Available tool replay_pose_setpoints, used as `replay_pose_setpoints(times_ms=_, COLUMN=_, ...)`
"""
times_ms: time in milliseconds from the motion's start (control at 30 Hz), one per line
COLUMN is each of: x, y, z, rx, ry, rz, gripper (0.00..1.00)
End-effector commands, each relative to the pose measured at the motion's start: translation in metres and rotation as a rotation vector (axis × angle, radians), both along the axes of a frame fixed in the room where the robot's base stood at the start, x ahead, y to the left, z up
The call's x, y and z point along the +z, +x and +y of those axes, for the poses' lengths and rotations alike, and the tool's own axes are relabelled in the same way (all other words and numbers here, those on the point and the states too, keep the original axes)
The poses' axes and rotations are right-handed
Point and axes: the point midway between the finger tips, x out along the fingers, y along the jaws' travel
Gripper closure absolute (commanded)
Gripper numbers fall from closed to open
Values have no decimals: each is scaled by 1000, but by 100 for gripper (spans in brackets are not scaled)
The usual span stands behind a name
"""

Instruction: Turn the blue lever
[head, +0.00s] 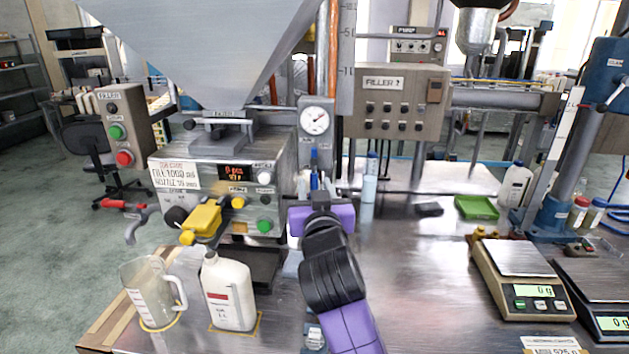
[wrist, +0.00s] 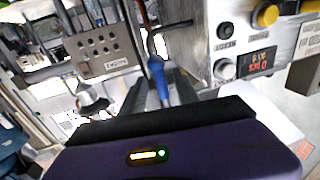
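The blue lever (head: 314,170) stands upright below the round gauge, at the right side of the filler machine. In the wrist view the blue lever (wrist: 158,78) rises between my two grey fingers. My gripper (head: 316,190), with its purple body, reaches up to it from the front of the table. My gripper's fingers (wrist: 160,88) look apart, one on each side of the lever. Whether either finger touches it is not clear. The lower part of the lever is hidden by my gripper.
The filler machine (head: 230,160) stands left of my gripper, with a yellow nozzle (head: 203,220) and a red-handled lever (head: 125,205). A jug (head: 150,290) and a white bottle (head: 229,290) stand front left. Scales (head: 520,258) stand right.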

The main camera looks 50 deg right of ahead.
Motion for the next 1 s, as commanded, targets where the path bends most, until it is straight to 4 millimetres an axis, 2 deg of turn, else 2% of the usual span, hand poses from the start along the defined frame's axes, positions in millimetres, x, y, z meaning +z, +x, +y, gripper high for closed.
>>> replay_pose_setpoints(times_ms=200, x=1, y=12, z=-10, rx=1, ry=0, rz=-1, gripper=63)
replay_pose_setpoints(times_ms=467, x=0, y=13, z=-11, rx=2, ry=0, rz=-1, gripper=63)
replay_pose_setpoints(times_ms=667, x=0, y=13, z=-11, rx=2, ry=-1, rz=-1, gripper=100)
replay_pose_setpoints(times_ms=1000, x=0, y=13, z=-11, rx=2, ry=-1, rz=-1, gripper=100)
